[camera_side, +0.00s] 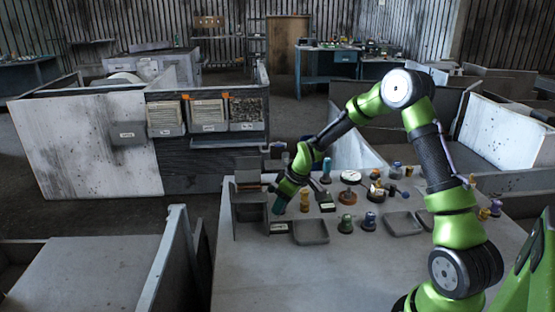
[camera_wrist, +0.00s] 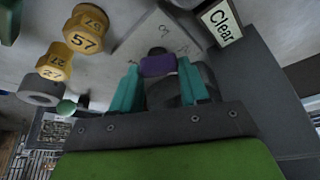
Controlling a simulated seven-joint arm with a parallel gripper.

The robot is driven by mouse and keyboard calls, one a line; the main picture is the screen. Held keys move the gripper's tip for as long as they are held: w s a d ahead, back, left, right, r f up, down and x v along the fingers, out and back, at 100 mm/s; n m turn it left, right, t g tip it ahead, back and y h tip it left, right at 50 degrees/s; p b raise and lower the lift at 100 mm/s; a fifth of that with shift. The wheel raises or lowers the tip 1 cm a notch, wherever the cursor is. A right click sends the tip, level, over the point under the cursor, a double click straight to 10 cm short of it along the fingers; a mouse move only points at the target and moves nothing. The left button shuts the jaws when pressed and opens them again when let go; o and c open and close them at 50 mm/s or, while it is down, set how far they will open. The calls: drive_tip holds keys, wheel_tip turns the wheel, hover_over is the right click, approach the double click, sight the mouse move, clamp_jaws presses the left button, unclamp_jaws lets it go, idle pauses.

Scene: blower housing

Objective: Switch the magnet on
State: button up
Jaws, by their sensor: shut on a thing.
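My gripper (camera_side: 278,208) is low over the left end of the table, beside the upright grey bins. In the wrist view its teal fingers (camera_wrist: 159,78) are shut on a small purple piece (camera_wrist: 158,65), with a dark rounded body partly visible behind it. A pale grey block (camera_wrist: 152,36) with partly readable lettering lies just beyond the purple piece. I cannot tell whether the block and purple piece are one object, or which way any magnet switch is set. In the side view the gripper and arm hide the held piece.
A "Clear" label (camera_wrist: 220,20) is close to the right of the fingers. Yellow numbered weights (camera_wrist: 85,30) are to the left. A grey tray (camera_side: 311,232) and several small coloured parts crowd the table. The table front (camera_side: 285,285) is clear.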

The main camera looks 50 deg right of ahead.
idle(0.5)
drive_tip(key=o, duration=1.1)
drive_tip(key=shift+c, duration=0.2)
drive_tip(key=v, duration=1.7)
drive_tip(key=shift+w+a+m, duration=0.1)
drive_tip(key=shift+m, duration=0.2)
